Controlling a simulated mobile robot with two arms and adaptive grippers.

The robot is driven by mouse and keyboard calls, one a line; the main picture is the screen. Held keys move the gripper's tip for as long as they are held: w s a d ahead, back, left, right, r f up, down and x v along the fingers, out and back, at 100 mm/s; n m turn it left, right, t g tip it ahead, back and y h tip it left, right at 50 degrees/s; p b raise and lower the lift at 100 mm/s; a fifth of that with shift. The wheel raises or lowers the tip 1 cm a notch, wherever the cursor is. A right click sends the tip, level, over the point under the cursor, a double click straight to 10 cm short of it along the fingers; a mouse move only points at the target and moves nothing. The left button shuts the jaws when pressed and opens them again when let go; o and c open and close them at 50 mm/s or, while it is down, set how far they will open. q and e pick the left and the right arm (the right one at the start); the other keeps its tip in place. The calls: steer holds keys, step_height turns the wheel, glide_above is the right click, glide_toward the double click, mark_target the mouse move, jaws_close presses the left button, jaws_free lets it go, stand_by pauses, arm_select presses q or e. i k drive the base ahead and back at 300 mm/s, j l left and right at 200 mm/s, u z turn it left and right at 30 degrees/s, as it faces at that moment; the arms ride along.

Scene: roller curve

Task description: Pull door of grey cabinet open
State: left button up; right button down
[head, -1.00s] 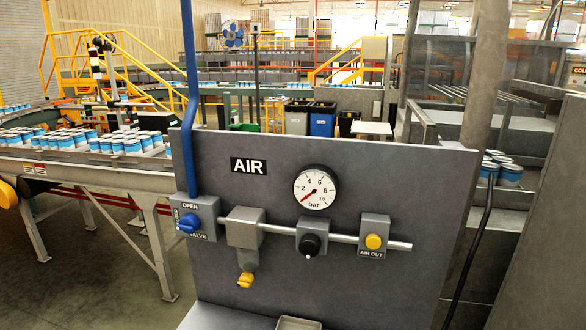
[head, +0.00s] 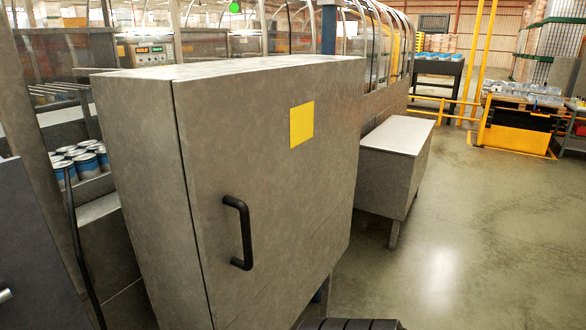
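The grey cabinet (head: 142,190) stands close in front, left of the middle of the head view. Its door (head: 300,205) faces right and towards me and looks closed, lying flush along a straight seam near its left edge. A black bar handle (head: 242,233) stands upright on the door, near that left edge. A plain yellow square label (head: 301,125) is on the upper part of the door.
A low grey box-shaped unit (head: 397,137) on legs stands right of the cabinet. Open floor (head: 470,240) lies to the right. Blue and white cans (head: 85,162) stand on a conveyor at the left. A dark panel edge (head: 30,260) and a black cable fill the lower left.

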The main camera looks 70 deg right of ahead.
mark_target(269, 154)
steer(key=z, duration=2.45)
